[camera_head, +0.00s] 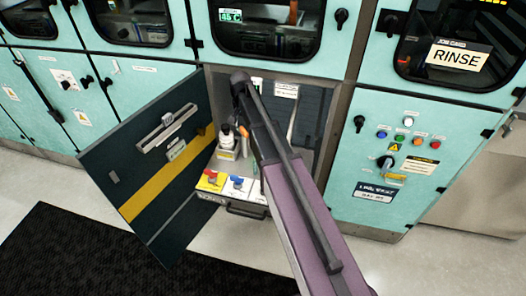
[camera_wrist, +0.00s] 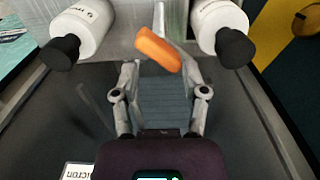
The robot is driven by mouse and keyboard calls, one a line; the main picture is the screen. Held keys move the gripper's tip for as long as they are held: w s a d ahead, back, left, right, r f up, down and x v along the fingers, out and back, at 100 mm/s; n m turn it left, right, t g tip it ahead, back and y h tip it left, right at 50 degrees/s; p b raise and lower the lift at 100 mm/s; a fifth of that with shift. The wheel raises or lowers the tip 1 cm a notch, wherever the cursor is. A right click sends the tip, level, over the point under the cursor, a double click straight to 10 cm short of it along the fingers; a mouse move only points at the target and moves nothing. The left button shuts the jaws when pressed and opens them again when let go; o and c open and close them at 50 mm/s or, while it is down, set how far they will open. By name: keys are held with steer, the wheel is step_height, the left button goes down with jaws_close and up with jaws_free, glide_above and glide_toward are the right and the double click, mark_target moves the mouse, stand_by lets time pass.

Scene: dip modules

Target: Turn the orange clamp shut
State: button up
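The orange clamp (camera_wrist: 158,50) shows in the wrist view as a tilted orange handle in front of a grey upright bar, between two white bottles. A small orange bit beside my arm in the head view (camera_head: 244,131) looks like the same clamp. My gripper (camera_wrist: 161,68) is open, its two fingers apart on either side of the handle's lower part. I cannot tell whether the fingers touch it. In the head view my gripper is hidden behind my arm, inside the open cabinet.
White bottles with black caps stand left (camera_wrist: 85,28) and right (camera_wrist: 218,25) of the clamp. The dark cabinet door (camera_head: 150,170) with a yellow stripe hangs open at left. A drawer (camera_head: 238,208) with red, blue and yellow parts lies below. A teal control panel (camera_head: 400,150) is at right.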

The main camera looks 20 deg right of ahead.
steer(key=shift+r+p, duration=5.25)
steer(key=shift+r, duration=0.3)
steer(key=s+f+n+b, duration=0.2)
steer(key=s+n, duration=0.1)
steer(key=s, duration=0.9)
steer(key=s+f+n+b, duration=0.2)
steer(key=s+n, duration=0.1)
steer(key=s, duration=0.9)
steer(key=shift+s+d, duration=0.35)
steer(key=shift+s, duration=0.05)
step_height(320, 180, up, 3)
steer(key=n+p, duration=0.3)
glide_above(244, 129)
steer(key=shift+r, duration=0.2)
steer(key=shift+f, duration=0.25)
step_height(244, 129, down, 13)
steer(key=b, duration=1.3)
steer(key=shift+f, duration=0.15)
